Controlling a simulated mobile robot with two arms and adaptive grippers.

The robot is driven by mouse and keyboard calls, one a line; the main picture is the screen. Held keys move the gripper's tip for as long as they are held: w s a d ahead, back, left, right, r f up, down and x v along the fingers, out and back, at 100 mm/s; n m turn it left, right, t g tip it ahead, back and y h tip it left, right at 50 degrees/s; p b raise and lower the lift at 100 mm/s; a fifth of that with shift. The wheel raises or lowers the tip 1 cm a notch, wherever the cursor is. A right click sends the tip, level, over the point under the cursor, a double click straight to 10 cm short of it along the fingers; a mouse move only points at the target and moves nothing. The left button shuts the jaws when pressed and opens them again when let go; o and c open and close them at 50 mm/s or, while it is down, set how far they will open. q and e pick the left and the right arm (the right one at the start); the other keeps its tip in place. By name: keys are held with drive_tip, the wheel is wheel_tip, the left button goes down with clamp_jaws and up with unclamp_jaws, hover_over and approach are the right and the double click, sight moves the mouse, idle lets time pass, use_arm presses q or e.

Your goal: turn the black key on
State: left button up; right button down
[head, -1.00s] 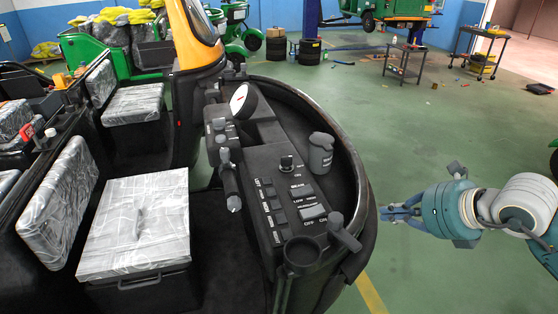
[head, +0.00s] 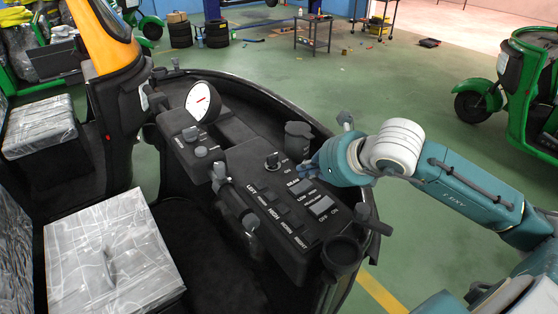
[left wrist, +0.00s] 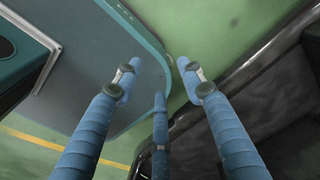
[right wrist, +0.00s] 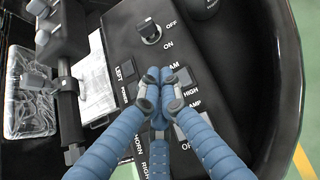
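The black key (head: 272,161) is a small round knob on the dark control panel (head: 300,258), in the middle of the head view. It also shows near the top of the right wrist view (right wrist: 149,32), with OFF and ON printed beside it. My right gripper (head: 301,172) hovers over the panel's labelled switches, to the right of the key and apart from it. In the right wrist view its fingertips (right wrist: 167,76) are together with nothing between them. My left gripper (left wrist: 159,76) shows only in the left wrist view, with fingers spread and empty.
A grey cup (head: 298,139), a white dial gauge (head: 202,102) and a black cup holder (head: 343,252) surround the panel. A handlebar grip (head: 238,201) is at its left. A curved rim encloses the right side. A green rickshaw (head: 530,85) stands far right; open floor lies between.

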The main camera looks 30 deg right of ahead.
sight(273, 159)
drive_tip(key=x, duration=0.2)
drive_tip(key=p+x, duration=0.1)
drive_tip(key=x, duration=0.1)
drive_tip(key=p+x, duration=0.1)
drive_tip(key=x, duration=0.1)
drive_tip(key=shift+w+a+r, duration=0.15)
drive_tip(key=shift+a+r, duration=0.1)
drive_tip(key=shift+r, duration=0.05)
drive_tip(key=w+p, duration=0.2)
drive_tip(key=w, duration=0.1)
drive_tip(key=shift+w+a+f, duration=0.2)
drive_tip(key=shift+w+f, duration=0.1)
drive_tip(key=shift+f, duration=0.1)
drive_tip(key=shift+w+f+p, duration=0.1)
drive_tip(key=shift+w+p, duration=0.2)
drive_tip(key=shift+p, duration=0.05)
drive_tip(key=shift+w+a+f, duration=0.1)
drive_tip(key=shift+w+f, duration=0.05)
drive_tip(key=shift+w, duration=0.15)
use_arm(q)
drive_tip(key=r, duration=0.5)
drive_tip(key=shift+w, duration=0.25)
use_arm(e)
drive_tip(key=shift+w, duration=0.1)
